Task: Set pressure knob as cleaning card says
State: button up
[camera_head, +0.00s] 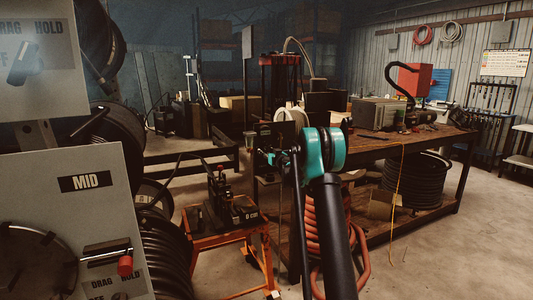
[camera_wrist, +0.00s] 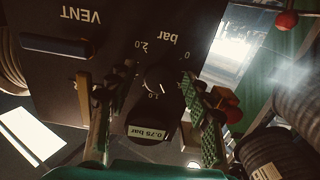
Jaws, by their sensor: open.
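In the wrist view, which is upside down, a dark panel carries the round black pressure knob (camera_wrist: 158,78). Its printed scale runs 0, 1.0 and 2.0 with the word bar. I cannot read the pointer exactly. A small pale plate (camera_wrist: 147,134) on the panel reads 0.75 bar. My gripper (camera_wrist: 137,82) is open and empty, with one finger on each side of the knob; contact is unclear. In the head view my teal wrist hides most of the gripper (camera_head: 270,157). I cannot identify a cleaning card for certain.
A dark bar handle (camera_wrist: 57,46) sits by the word VENT on the same panel. A red ball (camera_wrist: 286,20) and black hose coils (camera_wrist: 300,100) are nearby. The workbench (camera_head: 400,145) stands right; an orange cart (camera_head: 222,242) stands left of my arm.

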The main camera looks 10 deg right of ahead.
jog(key=shift+w+a, duration=0.1)
jog(key=shift+w, duration=0.1)
jog(key=c, duration=1.1)
